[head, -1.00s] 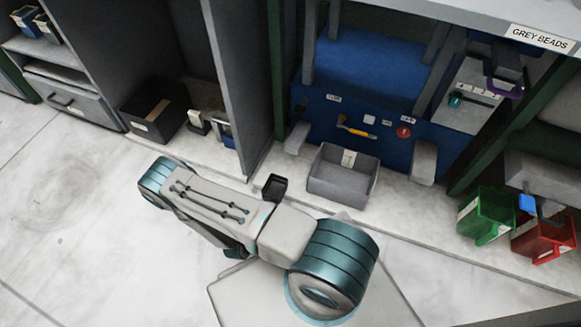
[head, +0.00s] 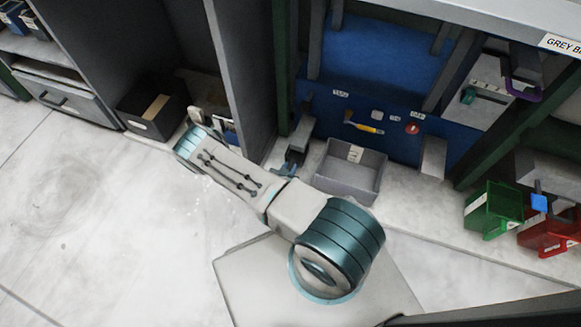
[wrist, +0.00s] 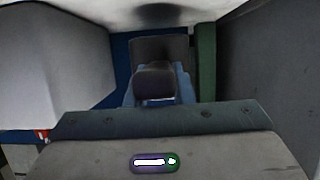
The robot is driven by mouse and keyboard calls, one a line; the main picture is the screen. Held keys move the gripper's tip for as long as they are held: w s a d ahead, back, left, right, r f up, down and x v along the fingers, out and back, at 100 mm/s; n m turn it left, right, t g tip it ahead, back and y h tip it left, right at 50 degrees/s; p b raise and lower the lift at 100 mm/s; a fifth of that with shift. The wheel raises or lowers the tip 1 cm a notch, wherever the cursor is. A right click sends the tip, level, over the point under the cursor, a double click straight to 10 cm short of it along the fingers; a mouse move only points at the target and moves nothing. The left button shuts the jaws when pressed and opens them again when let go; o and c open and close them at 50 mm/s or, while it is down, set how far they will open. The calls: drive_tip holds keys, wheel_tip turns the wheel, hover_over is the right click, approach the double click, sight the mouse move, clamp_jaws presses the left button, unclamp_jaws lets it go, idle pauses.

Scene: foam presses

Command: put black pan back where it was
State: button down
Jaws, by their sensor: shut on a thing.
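The black pan (wrist: 160,47) shows in the wrist view as a dark, squarish shape beyond my fingers, with a dark block-like part of it between them. My gripper (wrist: 155,98) is shut on that nearer part, with a bluish finger on each side. In the head view my gripper (head: 288,168) is mostly hidden behind my arm, at the front left of the blue press (head: 385,65). The pan is hard to make out there. The wrist view does not clearly show whether the pan touches a surface.
A grey bin (head: 348,180) stands just right of my gripper. A grey upright panel (head: 240,75) stands to its left, with a black box (head: 152,112) beyond. Green (head: 492,210) and red (head: 548,232) bins are at the right. The floor at left is clear.

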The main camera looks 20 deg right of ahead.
drive_tip(key=shift+w+d+f+b, duration=0.15)
drive_tip(key=shift+f+b, duration=0.25)
drive_tip(key=shift+f, duration=0.2)
drive_tip(key=shift+w+d+f+b, duration=0.1)
drive_tip(key=shift+f+b, duration=0.35)
drive_tip(key=shift+f, duration=0.1)
drive_tip(key=shift+w+d+f+b, duration=0.15)
drive_tip(key=shift+f+b, duration=0.25)
drive_tip(key=shift+f, duration=0.2)
drive_tip(key=shift+f, duration=0.2)
drive_tip(key=c, duration=1.3)
unclamp_jaws()
drive_tip(key=shift+o, duration=0.2)
drive_tip(key=shift+r, duration=0.1)
